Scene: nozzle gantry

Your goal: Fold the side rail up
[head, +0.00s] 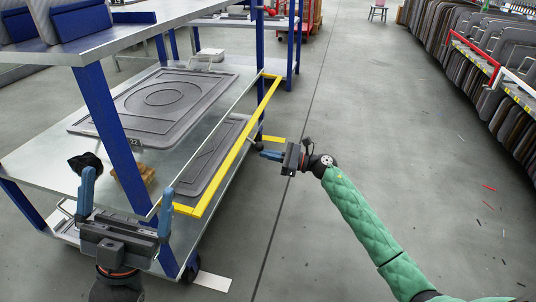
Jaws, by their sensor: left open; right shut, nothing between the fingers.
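The yellow side rail (241,145) runs along the right side of the blue-legged cart, at about the height of its middle shelf. Its short end arms stand out from the cart, so the bar lies outward of the shelf edge. My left gripper (128,190) is open and empty at the cart's near end, left of the rail's near corner; its right finger is close to that corner, and I cannot tell whether they touch. My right gripper (268,154) is shut and empty, to the right of the rail and apart from it, with its fingers pointing left.
The cart's middle shelf (55,155) carries a grey moulded panel (160,100); another panel (215,165) lies lower down. A short yellow piece (273,139) shows beside my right gripper. Racks of dark panels (485,60) stand at the right. The floor (350,120) between is clear.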

